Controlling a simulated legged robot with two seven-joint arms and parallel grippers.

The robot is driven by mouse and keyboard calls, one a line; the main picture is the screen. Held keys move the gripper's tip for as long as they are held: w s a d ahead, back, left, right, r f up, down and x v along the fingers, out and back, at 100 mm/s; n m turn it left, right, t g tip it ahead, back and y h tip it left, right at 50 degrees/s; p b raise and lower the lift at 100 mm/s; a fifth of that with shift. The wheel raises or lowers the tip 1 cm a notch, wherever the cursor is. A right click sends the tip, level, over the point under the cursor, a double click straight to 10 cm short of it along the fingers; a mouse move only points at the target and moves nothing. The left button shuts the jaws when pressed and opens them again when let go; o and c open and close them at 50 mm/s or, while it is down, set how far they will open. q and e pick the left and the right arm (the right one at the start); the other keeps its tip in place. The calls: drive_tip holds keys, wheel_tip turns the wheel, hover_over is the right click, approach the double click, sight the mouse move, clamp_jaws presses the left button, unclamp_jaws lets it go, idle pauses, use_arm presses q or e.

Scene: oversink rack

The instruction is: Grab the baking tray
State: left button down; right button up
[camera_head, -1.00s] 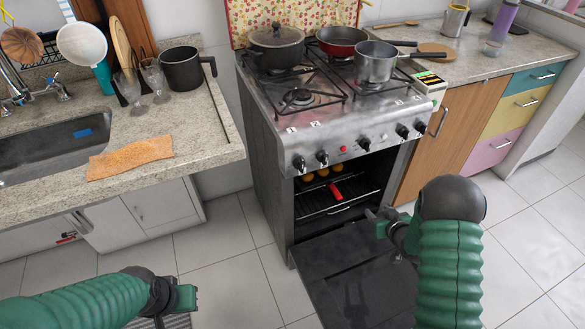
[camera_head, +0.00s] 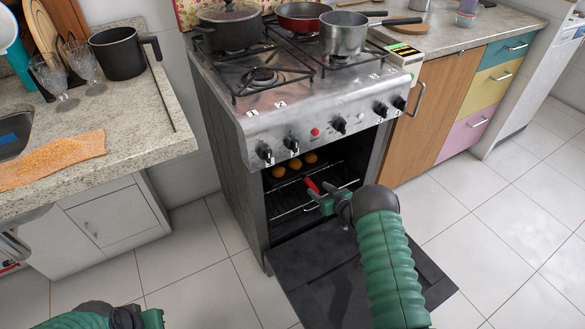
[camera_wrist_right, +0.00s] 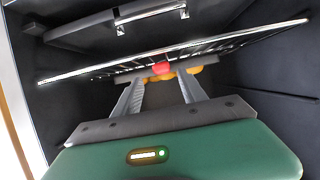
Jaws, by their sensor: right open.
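Inside the open oven (camera_head: 250,215), several round orange-yellow items (camera_head: 310,158) sit toward the back. They seem to rest on the baking tray, whose dark grey front edge (camera_wrist_right: 127,76) shows in the right wrist view. A red piece (camera_head: 312,185) is at its front, and it also shows in that view (camera_wrist_right: 161,68). My right gripper (camera_head: 318,198) is at the oven opening, just in front of the red piece. In its wrist view the two fingers (camera_wrist_right: 160,80) are apart, pointing at the red piece, with nothing clearly between them. My left gripper (camera_head: 150,319) is cut off at the bottom left, its fingers hidden.
The lowered oven door (camera_head: 330,300) lies under my right arm. A wire rack (camera_wrist_right: 250,38) crosses the oven. Pots stand on the stove top, including a steel pot (camera_head: 343,34). A counter (camera_head: 130,110) is at left and a wooden cabinet (camera_head: 430,110) at right. The tiled floor is clear.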

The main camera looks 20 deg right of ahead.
sight(311, 184)
drive_tip(key=b+x, duration=0.2)
drive_tip(key=x, duration=0.1)
drive_tip(key=b+x, duration=0.1)
drive_tip(key=shift+w+a+f, duration=0.2)
drive_tip(key=shift+a+f, duration=0.05)
drive_tip(key=shift+a, duration=0.1)
drive_tip(key=shift+w, duration=0.25)
drive_tip(key=shift+r, duration=0.2)
clamp_jaws()
drive_tip(key=shift+r, duration=0.1)
idle(0.5)
